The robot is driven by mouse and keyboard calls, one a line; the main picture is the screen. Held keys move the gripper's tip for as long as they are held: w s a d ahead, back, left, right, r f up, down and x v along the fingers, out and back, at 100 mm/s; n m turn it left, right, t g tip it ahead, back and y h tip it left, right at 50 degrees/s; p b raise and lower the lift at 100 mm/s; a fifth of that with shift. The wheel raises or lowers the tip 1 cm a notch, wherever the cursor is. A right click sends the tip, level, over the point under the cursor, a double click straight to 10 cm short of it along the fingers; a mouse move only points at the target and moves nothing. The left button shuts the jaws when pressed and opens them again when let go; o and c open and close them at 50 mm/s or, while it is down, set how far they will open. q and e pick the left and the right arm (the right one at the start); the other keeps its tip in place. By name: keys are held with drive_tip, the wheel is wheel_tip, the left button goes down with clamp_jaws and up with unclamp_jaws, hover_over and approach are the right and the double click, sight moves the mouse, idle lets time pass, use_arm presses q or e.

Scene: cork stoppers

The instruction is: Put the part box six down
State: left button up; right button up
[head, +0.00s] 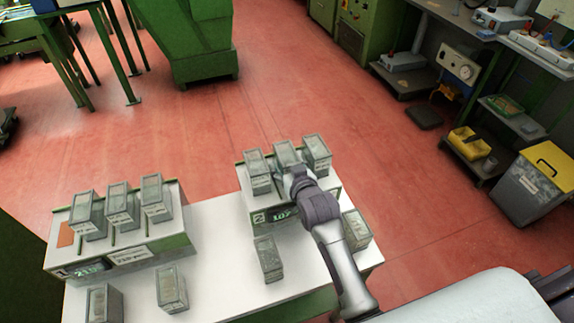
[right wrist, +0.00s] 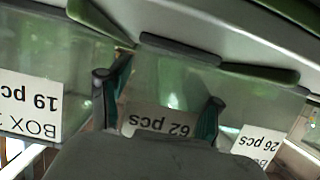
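A grey translucent part box (head: 286,151) with a lid is in the middle of the row at the right-hand stand (head: 262,216). My right gripper (head: 292,180) is at its near side. In the right wrist view the two fingers (right wrist: 158,102) are on either side of this box (right wrist: 170,78) and appear to press on it. Its label reads "62 pcs" upside down; its box number is hidden behind my gripper. I cannot tell whether its base touches the stand. My left gripper is not in view.
Boxes stand close on both sides, one left (head: 258,170) and one right (head: 317,152). Another stand (head: 160,248) with several boxes is at the left. More boxes (head: 268,258) stand along the white table's (head: 215,220) front. Bare table lies between the stands.

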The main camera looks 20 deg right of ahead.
drive_tip(key=shift+s+r, duration=0.1)
drive_tip(key=shift+r, duration=0.1)
drive_tip(key=b+v, duration=0.1)
drive_tip(key=v, duration=1.1)
